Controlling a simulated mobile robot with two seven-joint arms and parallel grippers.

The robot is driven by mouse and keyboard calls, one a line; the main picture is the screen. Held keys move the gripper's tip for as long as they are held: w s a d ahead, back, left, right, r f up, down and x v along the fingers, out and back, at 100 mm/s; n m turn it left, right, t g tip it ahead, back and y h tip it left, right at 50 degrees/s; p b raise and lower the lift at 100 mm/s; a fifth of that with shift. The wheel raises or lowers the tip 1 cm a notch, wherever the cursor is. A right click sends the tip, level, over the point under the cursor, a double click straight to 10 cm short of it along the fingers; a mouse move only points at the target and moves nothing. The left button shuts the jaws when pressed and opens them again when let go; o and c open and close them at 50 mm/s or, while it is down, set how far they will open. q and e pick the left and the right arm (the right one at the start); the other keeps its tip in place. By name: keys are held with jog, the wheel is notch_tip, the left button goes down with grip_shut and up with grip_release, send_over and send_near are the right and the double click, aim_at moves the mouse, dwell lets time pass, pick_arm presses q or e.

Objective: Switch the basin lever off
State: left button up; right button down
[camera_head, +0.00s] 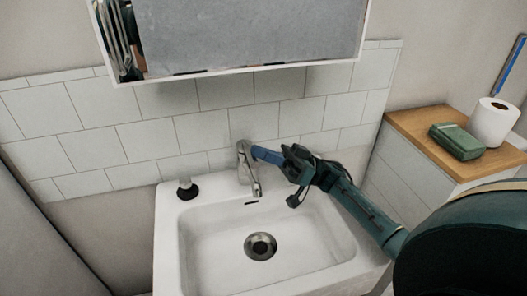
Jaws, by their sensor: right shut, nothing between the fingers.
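The chrome basin faucet (246,165) stands at the back rim of the white basin (172,238). Its lever is at the top of the faucet body, and its exact angle is too small to tell. My right arm comes in from the right. My right gripper (258,153) is shut and empty, its blue fingertips at the upper right side of the faucet. I cannot tell whether they touch the lever. No water stream shows below the spout. My left gripper is not in view.
A mirror (250,30) hangs above the tiled wall. At right, a wooden-topped cabinet (408,122) holds a green box (456,141) and a paper roll (494,122).

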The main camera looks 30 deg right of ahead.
pick_arm(q)
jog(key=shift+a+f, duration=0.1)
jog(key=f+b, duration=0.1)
jog(key=b, duration=0.1)
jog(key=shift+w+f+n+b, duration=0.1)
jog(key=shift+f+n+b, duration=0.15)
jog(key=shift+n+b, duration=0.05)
pick_arm(e)
jog(key=s+d, duration=0.5)
jog(key=d, duration=0.7)
jog(key=shift+f, duration=0.25)
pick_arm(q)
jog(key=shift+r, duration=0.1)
pick_arm(e)
jog(key=shift+r, duration=0.1)
